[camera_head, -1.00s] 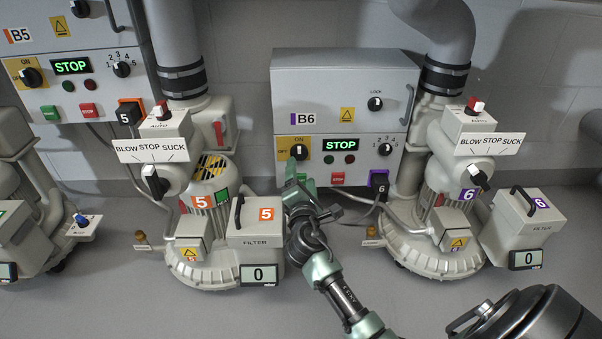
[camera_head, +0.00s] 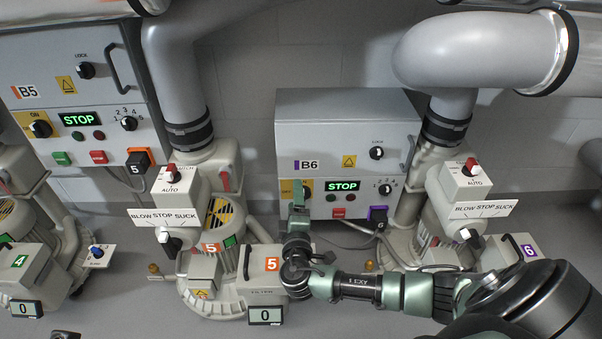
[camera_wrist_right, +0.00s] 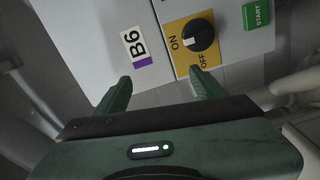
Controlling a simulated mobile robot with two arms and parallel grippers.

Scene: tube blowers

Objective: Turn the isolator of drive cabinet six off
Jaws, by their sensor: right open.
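Drive cabinet B6 (camera_head: 345,118) stands at the back, centre right. Its isolator is a dark rotary knob (camera_wrist_right: 201,35) on a yellow ON/OFF plate (camera_wrist_right: 184,60). I cannot tell for sure which word the knob points to. In the right wrist view, my right gripper (camera_wrist_right: 160,78) is open and empty. The knob lies ahead of its right finger, apart from it. My left gripper is not in view.
B6's green STOP display (camera_head: 342,186) and speed knob (camera_head: 386,189) sit right of the isolator. Blower six (camera_head: 468,190) stands to the right. Cabinet B5 (camera_head: 62,45) is at left.

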